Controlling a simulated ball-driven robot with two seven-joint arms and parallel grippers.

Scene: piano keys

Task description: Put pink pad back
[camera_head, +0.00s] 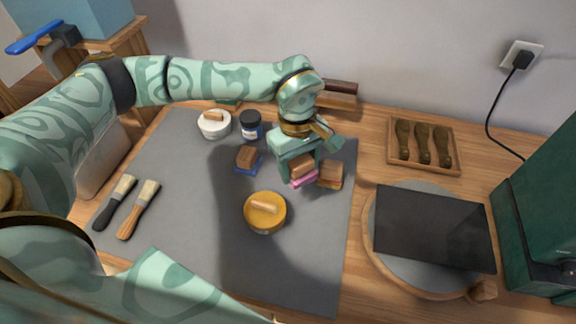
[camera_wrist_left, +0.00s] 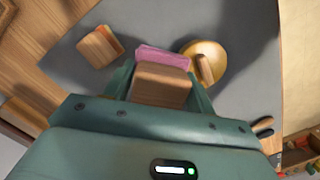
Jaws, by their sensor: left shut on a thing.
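The pink pad (camera_head: 304,182) has a wooden block handle (camera_head: 301,166). My left gripper (camera_head: 299,170) is shut on that handle. In the left wrist view, the pink pad (camera_wrist_left: 163,57) shows just beyond the handle, between the fingers (camera_wrist_left: 162,85). The pad is over the right part of the grey mat; I cannot tell whether it touches the mat. A pad with an orange-yellow base (camera_head: 331,174) sits close on its right. A blue pad (camera_head: 248,160) sits to its left on the mat. My right gripper is not in view.
A yellow-lidded pot (camera_head: 264,218) stands in front of the gripper. A white pot (camera_head: 213,124) and a dark blue jar (camera_head: 251,126) stand behind. Two brushes (camera_head: 127,206) lie left. A tool tray (camera_head: 424,148) and dark slab (camera_head: 434,228) are right. The mat's front is clear.

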